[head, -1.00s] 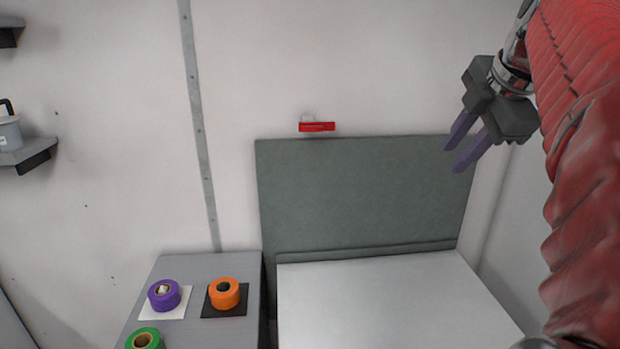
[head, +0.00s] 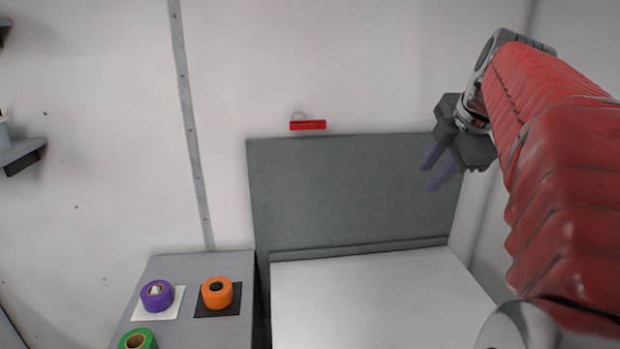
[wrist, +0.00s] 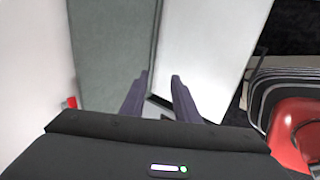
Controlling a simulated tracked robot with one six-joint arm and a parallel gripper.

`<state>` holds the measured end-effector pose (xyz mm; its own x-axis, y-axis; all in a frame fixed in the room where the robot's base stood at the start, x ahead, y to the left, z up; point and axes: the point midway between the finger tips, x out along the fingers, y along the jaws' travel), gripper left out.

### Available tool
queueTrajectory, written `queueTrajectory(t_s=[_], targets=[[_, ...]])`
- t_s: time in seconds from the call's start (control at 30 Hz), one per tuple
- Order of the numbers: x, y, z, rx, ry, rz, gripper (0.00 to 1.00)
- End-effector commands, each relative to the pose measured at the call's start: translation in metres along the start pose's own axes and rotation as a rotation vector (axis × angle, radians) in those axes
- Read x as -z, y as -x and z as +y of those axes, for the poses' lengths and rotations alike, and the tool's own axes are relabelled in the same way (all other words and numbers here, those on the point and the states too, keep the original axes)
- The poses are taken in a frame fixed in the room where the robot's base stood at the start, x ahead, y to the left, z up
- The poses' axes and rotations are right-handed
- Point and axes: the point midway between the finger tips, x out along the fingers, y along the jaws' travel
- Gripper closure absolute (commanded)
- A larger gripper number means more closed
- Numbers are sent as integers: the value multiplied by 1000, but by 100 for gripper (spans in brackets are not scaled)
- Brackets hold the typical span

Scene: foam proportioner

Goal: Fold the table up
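The table's white top (head: 375,300) lies flat, extending out from a grey-green panel (head: 350,195) on the wall. A red latch (head: 308,125) sits on the wall just above the panel's top edge. My gripper (head: 436,170) is open and empty, up in front of the panel's upper right corner. In the wrist view my gripper (wrist: 158,95) has its two purple fingers apart with nothing between them. The white top (wrist: 205,55) and the panel (wrist: 112,50) show beyond the fingers. A bit of the red latch (wrist: 71,102) shows at the left.
A grey side counter (head: 195,335) left of the table carries purple tape (head: 157,295), orange tape (head: 217,292) and green tape (head: 138,340). A wall shelf (head: 22,152) is at far left. The white top is bare.

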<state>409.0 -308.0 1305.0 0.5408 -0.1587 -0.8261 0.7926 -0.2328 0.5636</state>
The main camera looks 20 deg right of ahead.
Motion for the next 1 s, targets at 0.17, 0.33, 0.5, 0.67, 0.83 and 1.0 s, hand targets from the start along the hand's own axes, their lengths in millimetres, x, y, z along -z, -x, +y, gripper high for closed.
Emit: queueTrajectory(t_s=[0.17, 0.33, 0.5, 0.67, 0.83, 1.0], targets=[[0, -29, 0, 2, 0, 2, 72], [0, -49, 0, 1, 0, 1, 72], [0, -58, 0, -1, 0, -1, 72], [0, -59, 0, -1, -1, -1, 72], [-1, -58, 0, -1, -1, -1, 76], [-1, -58, 0, -1, -1, -1, 88]])
